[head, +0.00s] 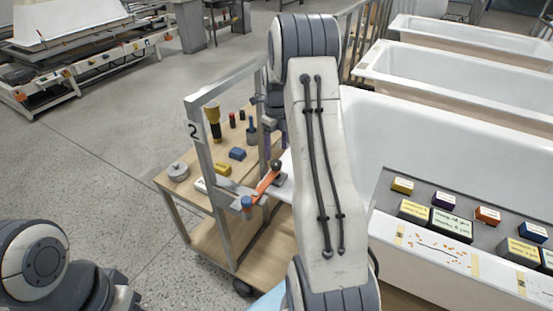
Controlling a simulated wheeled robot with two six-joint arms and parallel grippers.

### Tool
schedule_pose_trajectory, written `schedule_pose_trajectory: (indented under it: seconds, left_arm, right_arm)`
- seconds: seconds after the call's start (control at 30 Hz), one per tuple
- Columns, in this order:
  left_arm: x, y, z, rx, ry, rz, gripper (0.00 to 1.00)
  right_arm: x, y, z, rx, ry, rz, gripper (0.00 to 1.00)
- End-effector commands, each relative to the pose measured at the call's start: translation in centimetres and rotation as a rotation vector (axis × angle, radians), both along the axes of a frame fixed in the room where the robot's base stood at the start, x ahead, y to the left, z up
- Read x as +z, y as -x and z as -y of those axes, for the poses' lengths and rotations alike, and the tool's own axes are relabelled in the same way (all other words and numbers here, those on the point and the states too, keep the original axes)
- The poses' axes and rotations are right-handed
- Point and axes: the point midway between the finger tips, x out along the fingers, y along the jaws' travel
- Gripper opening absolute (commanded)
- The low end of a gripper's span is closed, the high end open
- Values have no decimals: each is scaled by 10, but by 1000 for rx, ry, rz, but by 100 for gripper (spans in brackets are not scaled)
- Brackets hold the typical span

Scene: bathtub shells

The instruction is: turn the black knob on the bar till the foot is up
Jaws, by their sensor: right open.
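An orange bar (262,188) lies slantwise at the right edge of the wooden cart, beside the white tub. A black knob (277,166) sits at its far end. A blue piece (247,202), which may be the foot, is at its near end; I cannot tell whether it is raised. My right gripper (270,142) is mostly hidden behind my right forearm. It is open, above and beyond the knob and apparently apart from it. My left arm shows at the lower left, but its gripper is out of view.
The metal frame (205,165) marked 2 stands upright on the cart (168,184), close to the bar. Blocks, bottles and a round grey tin (178,172) sit on the cart. At right, a grey tray (380,190) of labelled boxes lies across the tub (365,125). Open floor is left.

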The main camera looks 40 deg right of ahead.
Motion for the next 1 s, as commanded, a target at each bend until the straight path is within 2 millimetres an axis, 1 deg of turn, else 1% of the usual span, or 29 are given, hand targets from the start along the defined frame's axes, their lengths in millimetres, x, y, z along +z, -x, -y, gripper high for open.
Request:
schedule_pose_trajectory:
  seconds: [0.03, 0.1, 0.2, 0.3, 0.43, 0.67, 0.7, 0.73, 0.77, 0.8, 0.87, 0.9, 1.0]
  left_arm:
    - [2, 0, 0, 0, 0, 0, 50]
    - [3, 0, 0, 0, 0, 0, 50]
    - [4, 0, 0, 0, 0, 0, 50]
    - [5, 0, 0, 0, 0, 0, 50]
    - [5, 0, 0, 0, 0, 0, 50]
    - [5, 0, 0, 0, 0, 0, 50]
    - [5, 0, 0, 0, 0, 0, 50]
    - [5, 0, 0, 0, 0, 0, 50]
    - [5, 0, 0, 0, 0, 0, 50]
    - [5, 0, 0, 0, 0, 0, 50]
    - [5, 0, 0, 0, 0, 0, 50]
    - [5, 0, 0, 0, 0, 0, 50]
    - [5, 0, 0, 0, 0, 0, 50]
  right_arm:
    - [-10, 1, -1, 1, -2, -4, 76]
    - [-22, 1, -1, 2, -3, -3, 76]
    - [-36, 0, -1, 2, -2, -2, 76]
    - [-46, 0, -1, 3, -1, -1, 76]
    - [-52, 0, -1, 3, 0, 0, 76]
    - [-53, 0, -1, 3, 0, 1, 76]
    - [-53, 0, -1, 3, 0, 1, 68]
    - [-53, 0, -1, 3, 0, 1, 57]
    - [-53, 0, -1, 3, 0, 1, 45]
    - [-53, 0, -1, 3, 0, 1, 30]
    - [-52, 0, -1, 3, 0, 1, 7]
    - [-52, 0, -1, 3, 0, 1, 0]
    - [-52, 0, -1, 4, 0, 1, 0]
